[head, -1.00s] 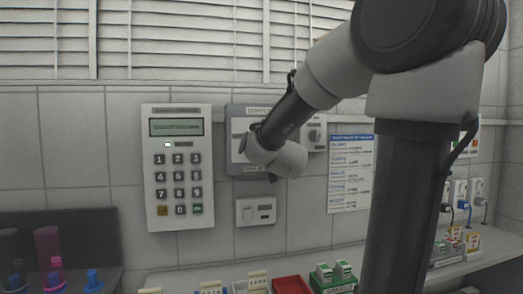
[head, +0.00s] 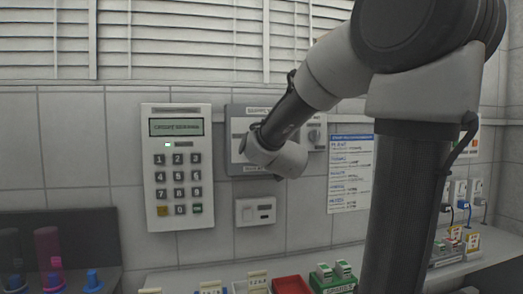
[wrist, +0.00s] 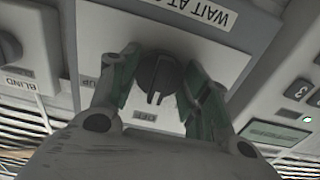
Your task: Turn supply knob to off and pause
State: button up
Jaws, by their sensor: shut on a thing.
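The dark round supply knob (wrist: 156,74) sits on a pale plate (wrist: 105,40) in the wrist view. The ridge on its face points down in the picture, toward a small label (wrist: 150,115) that seems to read OFF upside down. My gripper (wrist: 157,78) has its green-padded fingers on either side of the knob and is shut on it. In the head view the supply panel (head: 237,125) is on the wall, and my wrist covers its middle. The knob and my fingers are hidden there.
A keypad unit (head: 178,222) hangs left of the panel. A smaller knob box (head: 316,136) is just to its right, and a small switch plate (head: 255,221) below. A bench (head: 200,280) with small parts runs underneath. A notice sheet (head: 350,180) hangs on the right.

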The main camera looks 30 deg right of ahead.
jog(key=o, duration=1)
jog(key=shift+o, duration=0.2)
jog(key=shift+s, duration=0.15)
jog(key=v, duration=1.1)
jog(key=shift+s, duration=0.35)
jog(key=shift+a, duration=0.15)
